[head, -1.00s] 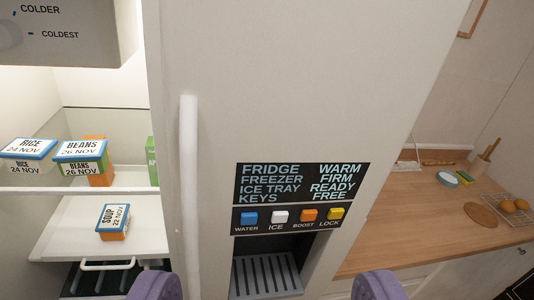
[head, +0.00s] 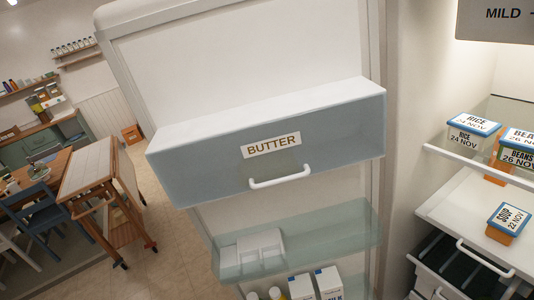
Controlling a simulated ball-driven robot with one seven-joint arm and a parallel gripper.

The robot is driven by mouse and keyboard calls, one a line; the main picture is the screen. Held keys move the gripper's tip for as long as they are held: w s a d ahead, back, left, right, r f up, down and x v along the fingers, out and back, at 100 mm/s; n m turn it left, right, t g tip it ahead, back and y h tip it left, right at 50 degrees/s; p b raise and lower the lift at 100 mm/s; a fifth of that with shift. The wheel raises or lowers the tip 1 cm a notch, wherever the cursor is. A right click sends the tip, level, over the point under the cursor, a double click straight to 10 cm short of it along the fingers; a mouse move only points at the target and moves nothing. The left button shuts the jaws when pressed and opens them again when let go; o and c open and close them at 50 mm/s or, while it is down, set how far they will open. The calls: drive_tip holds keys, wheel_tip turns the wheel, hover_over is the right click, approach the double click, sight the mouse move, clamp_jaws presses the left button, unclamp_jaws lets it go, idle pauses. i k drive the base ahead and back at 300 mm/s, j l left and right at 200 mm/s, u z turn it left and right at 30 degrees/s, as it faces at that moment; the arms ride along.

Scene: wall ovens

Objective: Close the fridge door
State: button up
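The fridge door (head: 230,45) stands wide open in the head view, with its white inner face towards me. It fills the middle of the picture, and its right side meets the fridge opening. On it are a butter compartment (head: 200,165) with a white handle (head: 280,177) and a lower clear shelf (head: 340,232). The fridge interior (head: 475,65) shows at the right, lit. My gripper is not in view, so its state and any contact with the door are hidden.
Labelled boxes of rice (head: 472,128), beans (head: 520,140) and soup (head: 508,218) sit inside the fridge. White cartons (head: 315,284) stand low on the door. Beyond the door at left are a wooden trolley (head: 105,185), a blue chair (head: 40,210) and open tiled floor (head: 165,215).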

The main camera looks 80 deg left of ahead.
sight(202, 81)
drive_tip(key=k+j+z, duration=0.15)
drive_tip(key=j, duration=0.5)
drive_tip(key=k+j+z, duration=0.15)
drive_tip(key=k+j, duration=0.2)
drive_tip(key=j, duration=0.25)
drive_tip(key=k+j+z, duration=0.15)
drive_tip(key=k+j, duration=0.15)
drive_tip(key=j, duration=0.3)
drive_tip(key=k+j+z, duration=0.15)
drive_tip(key=k+j, duration=0.2)
drive_tip(key=j, duration=0.2)
drive_tip(key=k+j+z, duration=0.15)
drive_tip(key=k+j, duration=0.2)
drive_tip(key=j, duration=0.15)
drive_tip(key=k+j, duration=0.1)
drive_tip(key=j, duration=0.3)
drive_tip(key=k+j+z, duration=0.15)
drive_tip(key=j, duration=0.25)
drive_tip(key=k+j, duration=0.1)
drive_tip(key=j, duration=0.3)
drive_tip(key=k+j+z, duration=0.1)
drive_tip(key=j, duration=0.3)
